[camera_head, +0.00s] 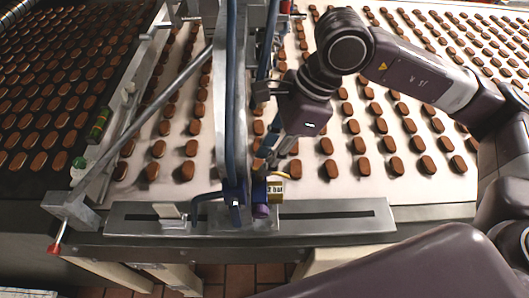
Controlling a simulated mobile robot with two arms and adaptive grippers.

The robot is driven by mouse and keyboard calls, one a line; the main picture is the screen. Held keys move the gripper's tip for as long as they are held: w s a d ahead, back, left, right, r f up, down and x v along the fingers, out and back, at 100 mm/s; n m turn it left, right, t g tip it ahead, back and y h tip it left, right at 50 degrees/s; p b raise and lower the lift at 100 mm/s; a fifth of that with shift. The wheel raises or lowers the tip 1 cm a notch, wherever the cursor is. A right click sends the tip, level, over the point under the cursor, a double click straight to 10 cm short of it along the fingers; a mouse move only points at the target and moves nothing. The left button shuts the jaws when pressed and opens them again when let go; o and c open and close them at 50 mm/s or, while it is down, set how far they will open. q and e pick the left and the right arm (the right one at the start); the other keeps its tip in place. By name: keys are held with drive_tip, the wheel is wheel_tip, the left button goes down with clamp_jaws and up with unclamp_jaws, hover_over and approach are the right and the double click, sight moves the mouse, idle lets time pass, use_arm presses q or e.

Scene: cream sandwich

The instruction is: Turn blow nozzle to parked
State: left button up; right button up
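The blow nozzle seems to be among the blue-purple fittings (235,190) at the foot of a grey upright bracket with a blue hose, above the front slotted rail. I cannot make out its exact setting. A purple cylinder (261,211) sits just right of it, beside a yellow-and-white label (276,188) partly reading "bar". My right gripper (268,157) reaches in from the upper right and points down, just above the label and close to the bracket. Its fingers overlap the fittings, so whether they touch or are closed is unclear. My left gripper is out of view.
Rows of brown biscuits lie on the pale conveyor (330,185) and on a dark belt (20,180) at left. The grey slotted rail (345,225) runs along the front. A diagonal rod (150,110) and a red-tipped lever (60,238) stand at left.

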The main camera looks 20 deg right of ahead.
drive_tip(key=shift+w+a+f, duration=0.15)
drive_tip(key=shift+f, duration=0.45)
drive_tip(key=shift+s+a, duration=0.1)
drive_tip(key=shift+s, duration=0.2)
drive_tip(key=shift+w, duration=0.2)
clamp_jaws()
drive_tip(key=n+b, duration=0.1)
drive_tip(key=b, duration=0.1)
drive_tip(key=n+g+b, duration=0.1)
drive_tip(key=n+b, duration=0.1)
drive_tip(key=b, duration=0.1)
drive_tip(key=shift+w+f, duration=0.2)
drive_tip(key=shift+f, duration=0.05)
drive_tip(key=shift+r+n+g+b, duration=0.3)
drive_tip(key=shift+n+b, duration=0.2)
drive_tip(key=shift+n, duration=0.3)
